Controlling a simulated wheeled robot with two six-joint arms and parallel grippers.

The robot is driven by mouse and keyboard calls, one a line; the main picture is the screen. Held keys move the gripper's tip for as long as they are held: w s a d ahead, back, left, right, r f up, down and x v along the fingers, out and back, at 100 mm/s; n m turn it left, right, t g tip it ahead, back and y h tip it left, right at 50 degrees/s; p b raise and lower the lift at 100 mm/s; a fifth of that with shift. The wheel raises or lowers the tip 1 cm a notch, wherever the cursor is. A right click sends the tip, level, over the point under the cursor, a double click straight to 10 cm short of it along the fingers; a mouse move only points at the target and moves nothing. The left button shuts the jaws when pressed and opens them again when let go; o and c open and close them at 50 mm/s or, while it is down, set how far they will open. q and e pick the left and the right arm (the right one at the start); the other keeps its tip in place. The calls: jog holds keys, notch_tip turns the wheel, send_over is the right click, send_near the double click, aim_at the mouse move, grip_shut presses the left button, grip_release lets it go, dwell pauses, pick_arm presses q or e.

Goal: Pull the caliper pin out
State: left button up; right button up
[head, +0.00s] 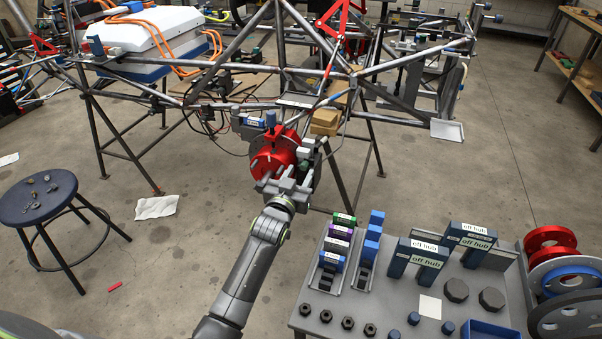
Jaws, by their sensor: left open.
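A red round brake part (272,152) is mounted at the near side of the tube chassis (352,76). A small blue piece (270,119) stands at its top; I cannot tell whether this is the caliper pin. My left gripper (291,176) is open, right in front of the red part and overlapping its lower right side in the head view. I cannot tell whether it touches. The gripper hides part of the red part, and no pin shows clearly between the fingers. My right gripper is not in view.
A grey bench (390,310) at the lower right holds pad boxes, "off hub" blocks, nuts and a blue tray (492,330). Red and blue discs stand at its right end. A round stool (38,198) with small parts stands at the left. The floor between is mostly clear.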

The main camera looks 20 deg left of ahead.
pick_arm(q)
jog(key=shift+w, duration=0.95)
grip_shut()
